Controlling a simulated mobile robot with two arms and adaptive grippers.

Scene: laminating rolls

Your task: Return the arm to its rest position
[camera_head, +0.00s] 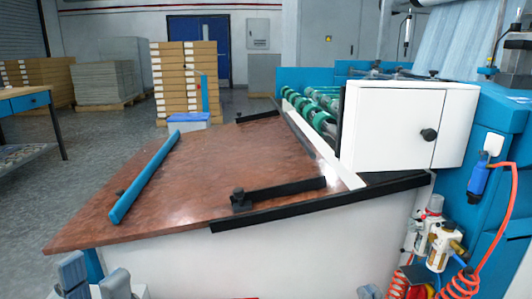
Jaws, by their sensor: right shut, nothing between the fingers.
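My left gripper (95,280) shows at the bottom left edge, its two grey-blue fingers apart with nothing between them. It is in front of the near left corner of the brown table (200,185). Only the grey tip of my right gripper (370,292) shows at the bottom edge, below the white front panel of the machine. It is shut and holds nothing. Most of both arms is out of view.
A blue bar (145,176) and a black bar (285,191) lie on the table. Stacked cartons (186,80) stand far back.

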